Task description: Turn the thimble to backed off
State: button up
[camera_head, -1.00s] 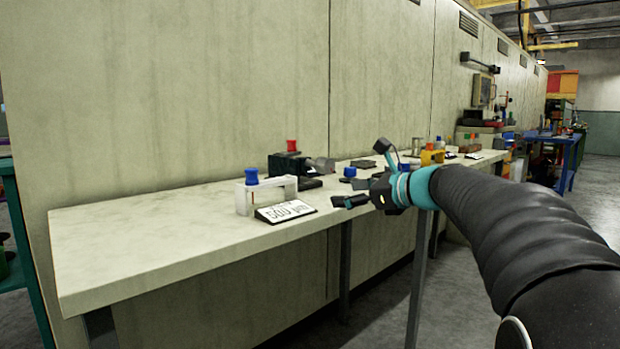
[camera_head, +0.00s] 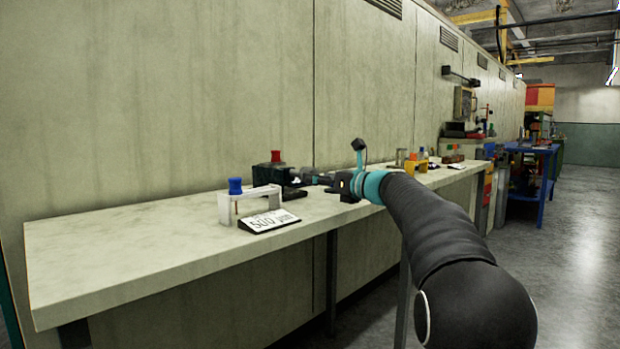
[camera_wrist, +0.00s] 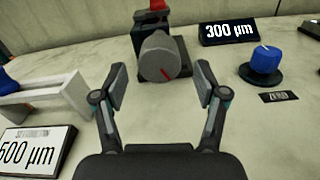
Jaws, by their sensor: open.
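The thimble (camera_wrist: 160,60) is a grey knurled cylinder with a red line on its front face. It shows in the wrist view, ahead of my gripper (camera_wrist: 160,88). The two fingers are spread apart, one on each side of and slightly nearer than the thimble, with nothing between the pads. In the head view my gripper (camera_head: 325,181) is over the bench, and the thimble is mostly hidden by it. Behind the thimble is a dark block with a red knob (camera_head: 276,157), which also shows in the wrist view (camera_wrist: 157,5).
A white bracket with a blue knob (camera_head: 235,186) and a 500 µm sign (camera_head: 268,221) stand on the bench (camera_head: 130,240) at left. The wrist view shows a 300 µm sign (camera_wrist: 229,31), a blue dial (camera_wrist: 265,60) and its ZERO label (camera_wrist: 279,96) at right. The bench's left end is clear.

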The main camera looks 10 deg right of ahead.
jog(key=shift+x, duration=1.8)
jog(key=c, duration=1.1)
